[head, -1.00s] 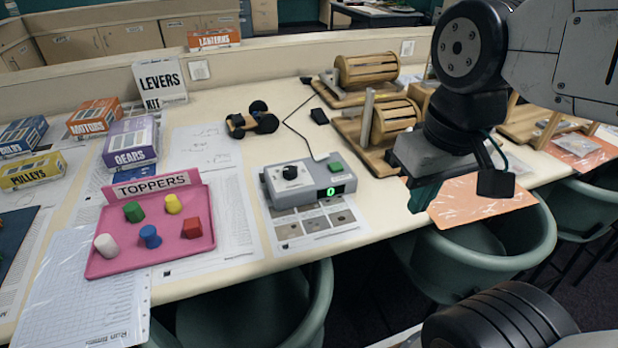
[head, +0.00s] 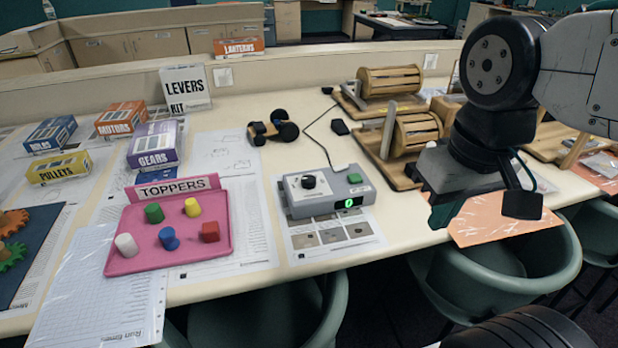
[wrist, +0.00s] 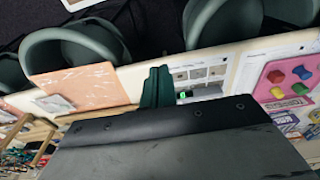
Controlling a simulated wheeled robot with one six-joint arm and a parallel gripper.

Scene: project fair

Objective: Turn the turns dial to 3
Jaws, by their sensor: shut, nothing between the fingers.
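A grey control box (head: 325,195) stands on the table in the head view. It has a black dial knob (head: 309,181) on a pale plate, a green button (head: 354,178) and a small green display (head: 349,203) that appears to read 0. My gripper (head: 438,214) is shut and empty, to the right of the box and apart from it, near the table's front edge. In the wrist view the dark green fingers (wrist: 156,88) are together; the lit display (wrist: 182,95) shows beside them. The knob is hidden there.
A pink toppers tray (head: 200,250) with several coloured pieces stands left of the box. Wooden drum devices (head: 418,133) stand behind my gripper. A small wheeled car (head: 272,130) and a cable lie behind the box. Green chairs (head: 500,255) line the front edge.

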